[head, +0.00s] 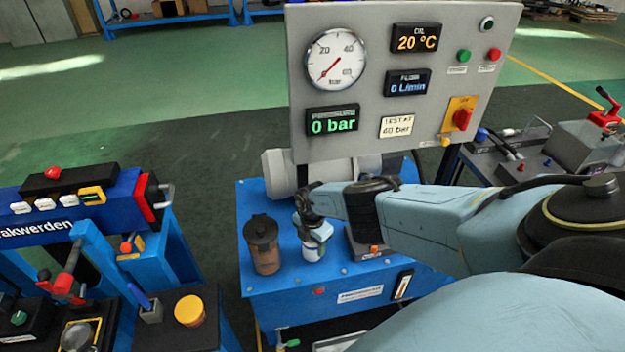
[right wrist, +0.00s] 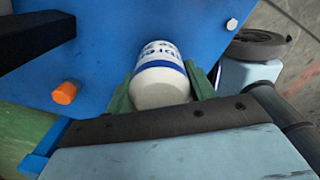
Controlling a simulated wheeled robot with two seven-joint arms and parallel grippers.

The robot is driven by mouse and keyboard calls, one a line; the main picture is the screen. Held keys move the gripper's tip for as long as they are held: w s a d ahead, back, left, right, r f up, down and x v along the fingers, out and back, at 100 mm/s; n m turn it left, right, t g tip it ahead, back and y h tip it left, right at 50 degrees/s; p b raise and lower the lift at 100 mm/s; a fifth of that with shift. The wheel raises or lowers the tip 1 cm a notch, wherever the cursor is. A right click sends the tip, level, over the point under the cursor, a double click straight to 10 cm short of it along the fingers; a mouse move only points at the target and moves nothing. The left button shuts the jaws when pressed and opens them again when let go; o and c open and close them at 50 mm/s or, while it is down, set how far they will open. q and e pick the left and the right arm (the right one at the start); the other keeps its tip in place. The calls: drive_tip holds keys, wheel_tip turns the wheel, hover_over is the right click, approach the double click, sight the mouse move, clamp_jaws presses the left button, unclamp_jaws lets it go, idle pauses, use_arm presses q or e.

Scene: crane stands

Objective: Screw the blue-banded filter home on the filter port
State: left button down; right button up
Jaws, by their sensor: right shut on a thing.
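The blue-banded filter (head: 314,246) is a white cylinder with a blue band and blue lettering. It stands about upright at the blue top of the test bench, left of its middle. In the right wrist view the filter (right wrist: 160,75) sits between the green fingers of my right gripper (right wrist: 160,92), which is shut on it. In the head view my right gripper (head: 312,222) reaches it from above. The filter port is hidden, and I cannot tell whether the filter touches it or how far it is screwed on. My left gripper is not in view.
A brown canister with a dark lid (head: 263,246) stands close left of the filter. A grey gauge panel (head: 375,75) reading 0 bar rises behind. A small block with an orange knob (head: 372,248) is close right. Another blue stand (head: 95,215) is at left, across a floor gap.

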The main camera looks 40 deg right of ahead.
drive_tip(key=shift+m, duration=1.1)
drive_tip(key=m, duration=0.2)
drive_tip(key=shift+m, duration=0.4)
drive_tip(key=shift+m, duration=0.9)
drive_tip(key=m, duration=0.3)
drive_tip(key=shift+m, duration=0.3)
